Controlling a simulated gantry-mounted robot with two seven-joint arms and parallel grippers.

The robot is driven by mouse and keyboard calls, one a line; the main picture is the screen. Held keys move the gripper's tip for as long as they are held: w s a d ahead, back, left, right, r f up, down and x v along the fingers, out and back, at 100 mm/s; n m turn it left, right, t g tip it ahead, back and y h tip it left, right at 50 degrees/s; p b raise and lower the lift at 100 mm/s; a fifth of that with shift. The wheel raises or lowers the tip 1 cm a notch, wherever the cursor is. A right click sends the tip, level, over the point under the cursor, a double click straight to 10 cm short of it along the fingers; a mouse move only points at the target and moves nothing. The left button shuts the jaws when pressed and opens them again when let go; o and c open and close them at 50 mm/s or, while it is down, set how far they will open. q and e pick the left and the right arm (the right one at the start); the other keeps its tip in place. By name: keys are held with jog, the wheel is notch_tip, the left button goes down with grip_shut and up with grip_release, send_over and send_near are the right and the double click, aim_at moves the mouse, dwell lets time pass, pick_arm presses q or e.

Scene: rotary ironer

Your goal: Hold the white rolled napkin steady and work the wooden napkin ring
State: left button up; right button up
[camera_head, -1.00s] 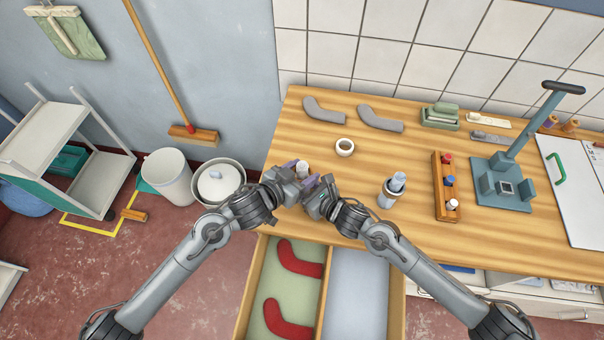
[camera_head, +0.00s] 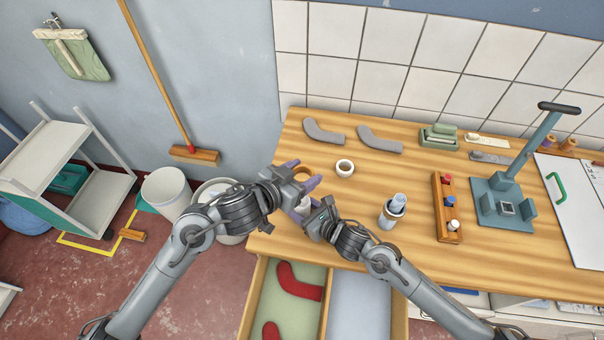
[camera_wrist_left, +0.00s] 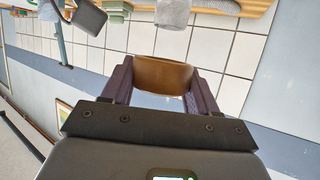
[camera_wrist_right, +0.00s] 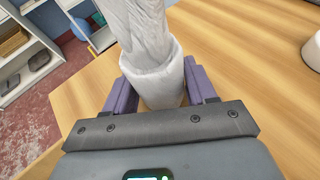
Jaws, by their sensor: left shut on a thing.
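The wooden napkin ring (camera_head: 302,171) is brown and held between the purple fingers of my left gripper (camera_head: 310,176). In the left wrist view the ring (camera_wrist_left: 162,76) spans the gap between both fingers, with no napkin visible in it. The white rolled napkin (camera_head: 303,206) is below the ring in the head view, partly hidden by my grippers. In the right wrist view the napkin (camera_wrist_right: 158,80) sits between the fingers of my right gripper (camera_wrist_right: 160,92), which appear closed on its sides. The ring looks apart from the napkin.
A white round holder (camera_head: 345,168) stands just behind on the wooden table (camera_head: 420,180). A cup with a light roll (camera_head: 393,210) and a wooden rack (camera_head: 446,205) stand to the right. An open drawer (camera_head: 322,305) holds red bent pieces in front.

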jog(key=o, duration=0.4)
jog(key=shift+d, duration=0.1)
